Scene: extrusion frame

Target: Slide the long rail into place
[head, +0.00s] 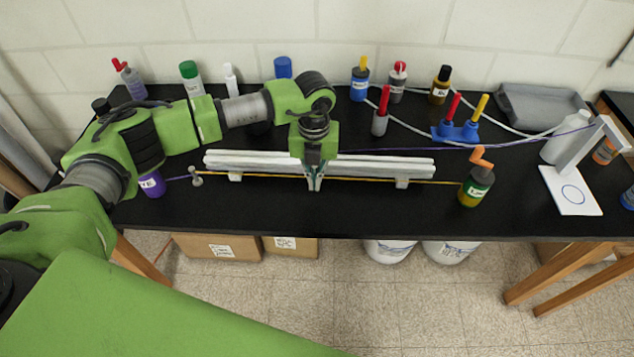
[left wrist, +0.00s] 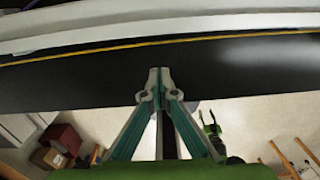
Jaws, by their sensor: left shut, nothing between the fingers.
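The long rail (head: 385,168) is a pale grey bar lying left to right on the black table, with white blocks under it near both ends. Its parallel bars look alike, so I cannot tell which one is loose. My left gripper (head: 314,186) points down at the rail's front side, near its middle. Its fingers are shut and empty. In the left wrist view the gripper (left wrist: 158,72) has its tips together, and the pale rail (left wrist: 160,25) runs across the top, apart from the tips in the picture.
A yellow line runs along the front of the rail. A green bottle with an orange top (head: 477,186) stands off the rail's right end, a purple bottle (head: 152,184) off its left. Several bottles line the back. The front strip of the table (head: 380,215) is clear.

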